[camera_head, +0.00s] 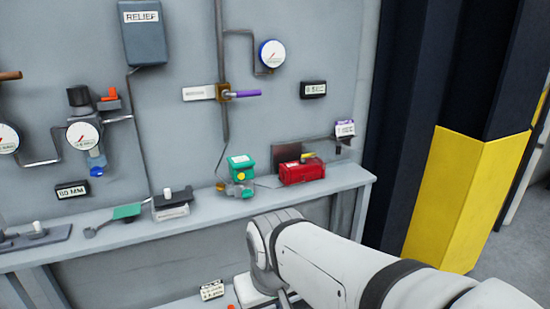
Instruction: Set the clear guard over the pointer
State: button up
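A red actuator box (303,174) sits on the grey shelf toward its right end. A small yellow piece (308,156) on its top looks like the pointer, though it is too small to be sure. A green unit (241,166) with a yellow round face stands left of it on a grey valve body. I cannot clearly make out a clear guard; a pale block (172,212) with a grey top and white knob lies on the shelf further left. My white arm reaches in from the lower right, below the shelf. My gripper's fingers do not show.
The shelf (205,222) has bare room between the pale block and the green unit. A green-ended tool (126,211) lies at left. Gauges, pipes and a RELIEF box (142,32) are on the wall. A yellow-black column (463,195) stands right. A small label block (212,290) sits low down.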

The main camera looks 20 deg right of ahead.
aim_at(339, 149)
jog(key=u, duration=2.1)
jog(key=k, duration=1.1)
jog(key=z, duration=2.1)
jog(key=i, duration=1)
jog(key=z, duration=0.05)
